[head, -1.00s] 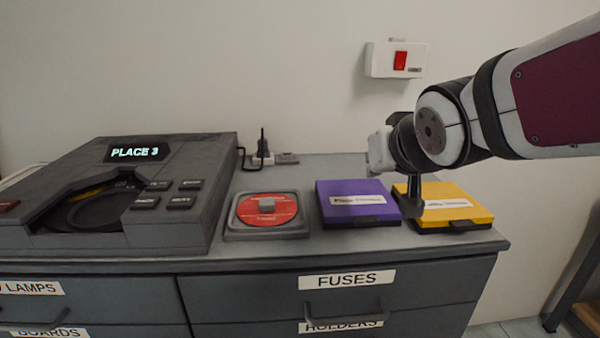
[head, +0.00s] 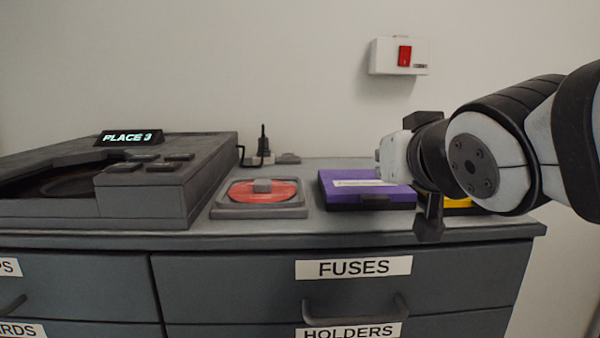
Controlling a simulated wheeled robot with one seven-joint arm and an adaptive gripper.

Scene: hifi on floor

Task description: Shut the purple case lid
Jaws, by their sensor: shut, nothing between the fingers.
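The purple case (head: 338,196) lies on the cabinet top, with its lid down flat and a white label on it. A dark catch shows on its front edge. My gripper (head: 390,163) is at the right end of the purple case in the picture, in front of or above its back right corner. It is shut and holds nothing. I cannot tell whether it touches the lid. The yellow case (head: 458,205) is mostly hidden behind my gripper and wrist.
A grey tray (head: 232,210) with a red disc (head: 250,192) lies left of the purple case. The grey player (head: 150,205) with its "PLACE 3" display stands further left. A red wall switch (head: 404,56) is above. Drawers with handles (head: 355,315) are below the top.

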